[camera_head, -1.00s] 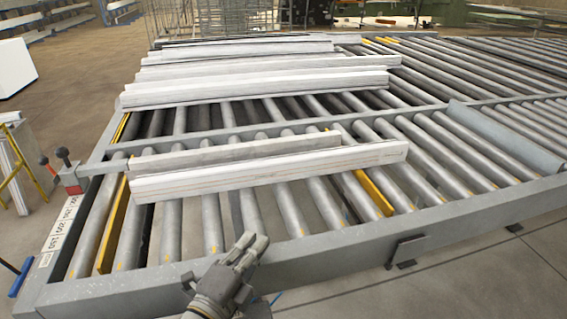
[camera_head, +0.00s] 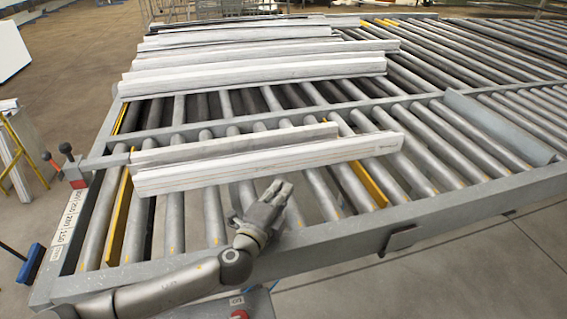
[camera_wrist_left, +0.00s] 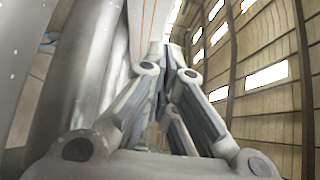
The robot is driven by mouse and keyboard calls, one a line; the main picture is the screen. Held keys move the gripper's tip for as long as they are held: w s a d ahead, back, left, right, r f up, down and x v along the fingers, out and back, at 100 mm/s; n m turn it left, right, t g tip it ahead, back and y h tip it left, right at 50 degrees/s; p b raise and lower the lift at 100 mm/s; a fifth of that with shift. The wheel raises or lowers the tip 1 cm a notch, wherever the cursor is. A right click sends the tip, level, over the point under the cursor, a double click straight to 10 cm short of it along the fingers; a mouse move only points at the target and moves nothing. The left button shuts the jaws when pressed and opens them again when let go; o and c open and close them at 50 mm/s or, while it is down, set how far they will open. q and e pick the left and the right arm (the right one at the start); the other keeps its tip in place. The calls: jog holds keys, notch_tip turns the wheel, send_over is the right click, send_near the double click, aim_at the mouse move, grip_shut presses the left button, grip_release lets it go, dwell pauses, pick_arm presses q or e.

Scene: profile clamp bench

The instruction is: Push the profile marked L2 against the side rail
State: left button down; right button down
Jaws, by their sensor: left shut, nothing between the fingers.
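Two long white profiles lie across the near roller lane: a front profile (camera_head: 270,163) and a thinner-looking one (camera_head: 235,144) close behind it. No L2 mark is readable on either, so I cannot tell which is L2. My left gripper (camera_head: 281,189) is shut and empty above the rollers, just in front of the front profile; I cannot tell whether it touches. In the left wrist view the closed fingers (camera_wrist_left: 165,48) point ahead. A grey rail (camera_head: 270,117) runs behind the two profiles; I cannot tell if it is the side rail. My right gripper is not in view.
More white profiles (camera_head: 255,70) lie on the far lane. A yellow bar (camera_head: 366,184) lies between rollers at right. A grey front beam (camera_head: 450,205) edges the bench. A clamp with a red block (camera_head: 75,175) stands at left. Rollers at right are mostly clear.

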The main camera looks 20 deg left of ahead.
aim_at(290, 158)
pick_arm(q)
jog(key=w, duration=0.2)
jog(key=w+p, duration=0.1)
jog(key=w, duration=0.2)
jog(key=shift+d+r, duration=0.15)
jog(key=shift+d, duration=0.05)
jog(key=w+a, duration=0.1)
jog(key=w+p, duration=0.1)
jog(key=shift+w+a, duration=0.35)
jog(key=shift+w, duration=0.05)
jog(key=shift+w+a, duration=0.4)
jog(key=shift+a, duration=0.05)
jog(key=shift+f, duration=0.2)
